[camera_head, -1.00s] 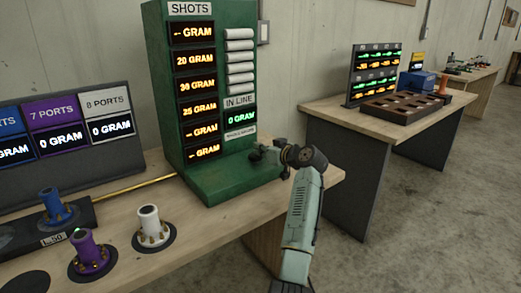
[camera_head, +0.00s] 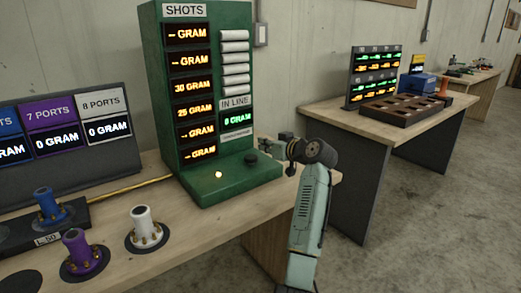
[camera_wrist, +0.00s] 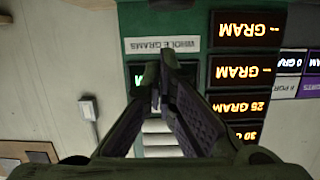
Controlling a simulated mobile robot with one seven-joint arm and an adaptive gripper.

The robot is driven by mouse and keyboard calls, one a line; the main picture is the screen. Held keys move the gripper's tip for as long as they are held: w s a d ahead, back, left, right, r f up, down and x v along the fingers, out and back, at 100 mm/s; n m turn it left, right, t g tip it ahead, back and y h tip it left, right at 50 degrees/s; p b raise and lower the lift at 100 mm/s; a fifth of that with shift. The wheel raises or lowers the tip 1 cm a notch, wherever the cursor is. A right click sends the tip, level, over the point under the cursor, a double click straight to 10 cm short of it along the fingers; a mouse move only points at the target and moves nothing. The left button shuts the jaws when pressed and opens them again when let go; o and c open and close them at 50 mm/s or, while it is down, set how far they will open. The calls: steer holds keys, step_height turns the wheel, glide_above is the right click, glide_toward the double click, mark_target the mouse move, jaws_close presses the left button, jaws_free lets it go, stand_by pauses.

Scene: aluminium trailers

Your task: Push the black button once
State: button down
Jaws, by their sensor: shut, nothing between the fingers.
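The black button (camera_head: 251,159) is a round dark knob on the green base of the shots panel (camera_head: 158,90), at its right side. My gripper (camera_head: 272,142) is up and to the right of the button, apart from it in the head view; part of it is hidden behind my wrist. In the wrist view, which looks upside down at the panel, the fingers (camera_wrist: 160,78) are shut with nothing between them. A dark shape at the top edge there may be the button.
White, purple and blue upright ports (camera_head: 147,227) stand on the wooden bench at the left. A second table (camera_head: 385,122) with a display and a dark tray stands to the right, beyond open floor.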

steer(key=b+v, duration=0.1)
steer(key=v, duration=0.5)
steer(key=shift+s+a, duration=0.1)
steer(key=shift+a, duration=0.1)
stand_by(2.4)
